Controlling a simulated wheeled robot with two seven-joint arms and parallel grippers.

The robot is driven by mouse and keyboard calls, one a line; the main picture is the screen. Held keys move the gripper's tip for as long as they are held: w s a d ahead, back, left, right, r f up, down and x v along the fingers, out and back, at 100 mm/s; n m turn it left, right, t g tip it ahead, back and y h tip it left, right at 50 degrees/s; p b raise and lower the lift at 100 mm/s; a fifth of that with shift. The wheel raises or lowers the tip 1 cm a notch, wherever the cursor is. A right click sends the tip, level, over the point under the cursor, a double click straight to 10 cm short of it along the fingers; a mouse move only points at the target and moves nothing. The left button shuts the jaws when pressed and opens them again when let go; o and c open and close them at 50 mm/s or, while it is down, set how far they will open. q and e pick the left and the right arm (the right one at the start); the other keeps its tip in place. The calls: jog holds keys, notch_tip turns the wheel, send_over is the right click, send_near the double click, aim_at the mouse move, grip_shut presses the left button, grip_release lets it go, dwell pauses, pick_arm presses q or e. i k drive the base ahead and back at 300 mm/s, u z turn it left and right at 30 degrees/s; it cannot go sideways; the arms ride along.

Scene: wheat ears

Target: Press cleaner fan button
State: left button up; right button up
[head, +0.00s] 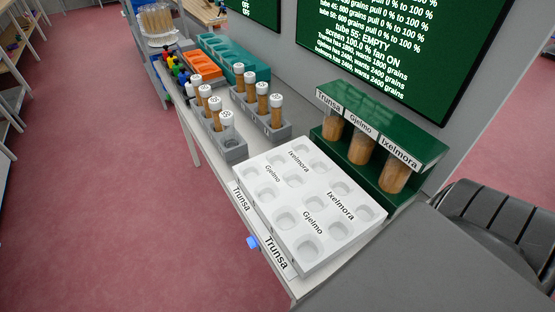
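No fan button can be made out for certain in the head view. A small blue knob-like piece (252,242) sticks out at the front edge of the white table, beside a Trunsa label; I cannot tell what it is. The large dark green screen (395,50) on the back wall carries white text, including "screen 100.0 % fan ON" and "tube 55: EMPTY". A second green screen (250,10) at the top shows "OFF" lines. Neither of my grippers is in view.
A white tray with labelled wells (262,228) lies on the table. Behind it a green rack (350,178) holds three grain-filled jars. Grey racks (232,152) of capped tubes and orange (203,66) and teal (235,58) bins stand farther back. Grey surface (430,265) fills the lower right.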

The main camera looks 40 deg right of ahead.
aim_at(251, 240)
jog(key=z, duration=1.9)
jog(key=k, duration=0.8)
jog(key=u, duration=0.8)
jog(key=i, duration=0.5)
jog(key=z, duration=0.05)
